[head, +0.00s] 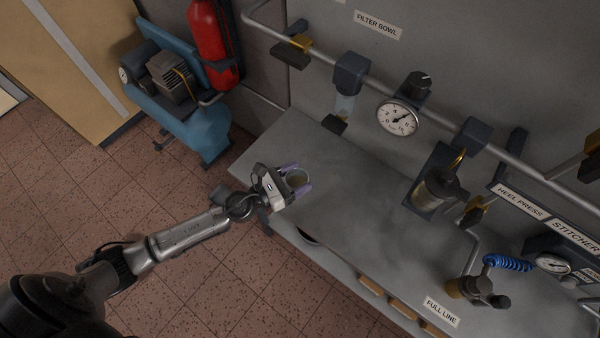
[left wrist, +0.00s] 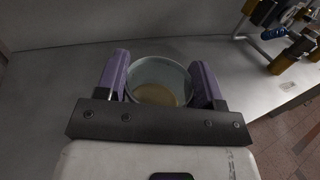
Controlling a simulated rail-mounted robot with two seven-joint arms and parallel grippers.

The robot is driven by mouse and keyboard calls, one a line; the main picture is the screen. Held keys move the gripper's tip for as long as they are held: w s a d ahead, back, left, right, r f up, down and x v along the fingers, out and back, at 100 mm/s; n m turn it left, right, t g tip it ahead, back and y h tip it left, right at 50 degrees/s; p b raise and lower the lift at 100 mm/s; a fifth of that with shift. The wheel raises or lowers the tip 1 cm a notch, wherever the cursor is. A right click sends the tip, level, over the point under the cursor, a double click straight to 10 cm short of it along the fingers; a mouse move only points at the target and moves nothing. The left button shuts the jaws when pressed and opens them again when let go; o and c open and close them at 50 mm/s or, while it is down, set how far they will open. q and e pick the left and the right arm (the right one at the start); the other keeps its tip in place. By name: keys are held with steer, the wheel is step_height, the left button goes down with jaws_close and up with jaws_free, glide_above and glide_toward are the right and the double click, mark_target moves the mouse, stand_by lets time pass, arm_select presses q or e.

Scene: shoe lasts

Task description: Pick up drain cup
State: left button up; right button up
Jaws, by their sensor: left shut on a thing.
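The drain cup (head: 299,179) is a small round grey cup near the left front edge of the grey bench. In the left wrist view the cup (left wrist: 159,72) sits between the two purple fingers, and a tan-brown bottom shows inside it. My left gripper (head: 293,180) is shut on the cup, with one finger on each side; the fingers also show in the left wrist view (left wrist: 160,80). I cannot tell whether the cup touches the bench. My right gripper is not in view.
A filter bowl (head: 345,105), a pressure gauge (head: 398,117) and a lubricator-like unit (head: 437,185) hang on the pipe behind the bench (head: 350,205). A blue compressor (head: 185,110) and a red extinguisher (head: 211,40) stand at the left. The bench middle is clear.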

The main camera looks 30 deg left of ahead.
arm_select(q)
steer(key=shift+s, duration=0.35)
stand_by(0.6)
